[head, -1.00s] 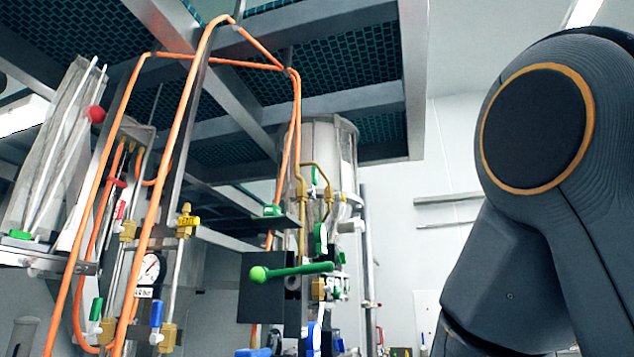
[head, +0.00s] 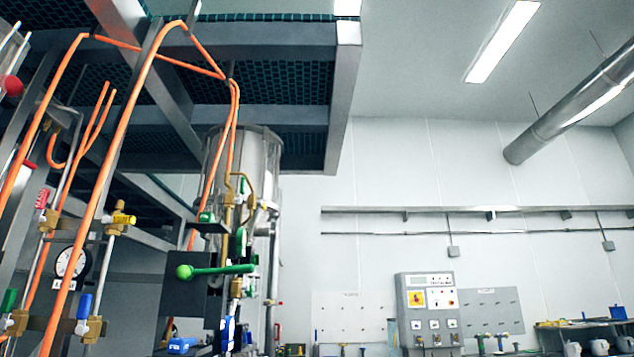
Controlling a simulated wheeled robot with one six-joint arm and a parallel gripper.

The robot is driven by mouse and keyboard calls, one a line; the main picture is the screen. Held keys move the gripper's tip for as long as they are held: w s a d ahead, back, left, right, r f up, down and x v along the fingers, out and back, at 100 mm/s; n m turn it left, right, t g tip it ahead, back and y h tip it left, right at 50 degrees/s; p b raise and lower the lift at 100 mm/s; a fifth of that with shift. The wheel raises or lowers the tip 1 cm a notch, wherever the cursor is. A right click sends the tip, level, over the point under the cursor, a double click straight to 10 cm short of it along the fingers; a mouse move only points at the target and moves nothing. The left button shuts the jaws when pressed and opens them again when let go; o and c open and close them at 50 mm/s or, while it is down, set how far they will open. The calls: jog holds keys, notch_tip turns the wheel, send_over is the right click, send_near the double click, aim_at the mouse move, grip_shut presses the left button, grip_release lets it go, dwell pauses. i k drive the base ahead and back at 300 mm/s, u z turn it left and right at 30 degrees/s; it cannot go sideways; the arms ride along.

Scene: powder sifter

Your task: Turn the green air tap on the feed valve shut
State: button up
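In the head view, a long green lever with a round ball end (head: 215,271) sticks out to the left from the valve assembly below the steel vessel. It lies nearly level. Smaller green handles sit on the same assembly, one upright (head: 240,243) and one at upper left (head: 206,217). Another green handle (head: 9,300) is on the brass fittings at the far left. I cannot tell which of these is the feed valve's air tap. My gripper is not in view.
Orange hoses (head: 124,110) loop over the steel frame (head: 345,90) at left. A pressure gauge (head: 71,262) and blue tap (head: 84,306) are at lower left. A grey control panel (head: 428,309) stands by the back wall. The space at right before the wall looks open.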

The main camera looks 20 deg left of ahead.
aim_at(243, 185)
jog(key=z, duration=0.5)
jog(key=i, duration=1.3)
jog(key=u, duration=1.6)
jog(key=i, duration=0.65)
jog(key=u, duration=0.7)
